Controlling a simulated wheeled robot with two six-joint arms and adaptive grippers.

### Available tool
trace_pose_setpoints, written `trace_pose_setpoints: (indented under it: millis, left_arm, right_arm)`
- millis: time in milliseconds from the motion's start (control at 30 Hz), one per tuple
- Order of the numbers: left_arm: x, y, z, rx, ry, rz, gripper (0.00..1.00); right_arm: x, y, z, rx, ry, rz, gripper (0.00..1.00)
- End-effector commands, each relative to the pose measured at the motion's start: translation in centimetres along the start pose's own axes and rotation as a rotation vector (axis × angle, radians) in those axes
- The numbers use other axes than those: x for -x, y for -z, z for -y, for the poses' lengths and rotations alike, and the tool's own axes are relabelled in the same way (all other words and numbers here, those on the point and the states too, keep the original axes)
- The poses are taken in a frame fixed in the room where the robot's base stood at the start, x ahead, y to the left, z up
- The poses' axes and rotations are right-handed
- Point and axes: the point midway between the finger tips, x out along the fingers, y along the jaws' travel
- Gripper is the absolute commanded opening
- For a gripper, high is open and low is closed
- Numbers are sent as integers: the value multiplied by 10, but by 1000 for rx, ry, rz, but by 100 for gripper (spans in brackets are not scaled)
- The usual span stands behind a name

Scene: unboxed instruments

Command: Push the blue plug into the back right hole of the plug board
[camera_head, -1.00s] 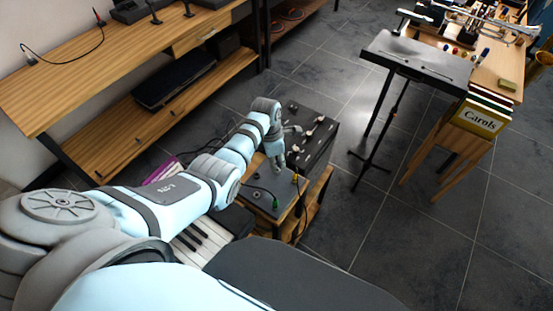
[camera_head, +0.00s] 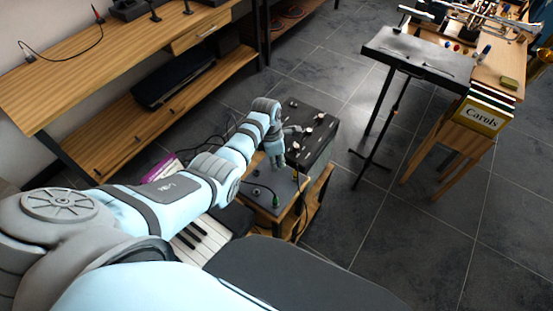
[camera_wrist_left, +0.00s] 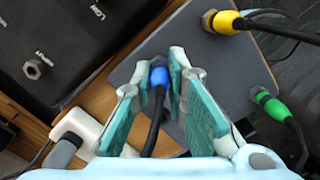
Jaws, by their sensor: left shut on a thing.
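The blue plug (camera_wrist_left: 158,78) is upright between the fingers of my left gripper (camera_wrist_left: 161,64) in the left wrist view, with its black cable running back between them. The gripper is shut on it. The grey plug board (camera_wrist_left: 228,62) lies below; it also shows in the head view (camera_head: 262,180), with my left gripper (camera_head: 277,160) at its far edge. A yellow plug (camera_wrist_left: 223,22) and a green plug (camera_wrist_left: 261,96) stand in the board. The blue plug's tip is hidden, so I cannot tell how deep it sits. My right gripper is not in view.
A black box with knobs and jacks (camera_wrist_left: 60,45) stands close beside the board. A white plug (camera_wrist_left: 82,130) lies near the left finger. A music stand (camera_head: 420,58) stands to the right in the head view, with open floor between.

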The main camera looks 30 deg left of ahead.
Motion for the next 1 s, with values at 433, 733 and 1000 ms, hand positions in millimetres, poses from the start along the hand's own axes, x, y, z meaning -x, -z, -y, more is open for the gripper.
trace_pose_setpoints:
  millis: [433,733,1000]
  left_arm:
    - [-9,1,0,0,-1,1,0]
    - [-10,2,1,0,2,-1,15]
    - [-10,1,0,0,1,0,37]
  right_arm:
    - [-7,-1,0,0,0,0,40]
    - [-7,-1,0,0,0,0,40]
    - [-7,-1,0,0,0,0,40]
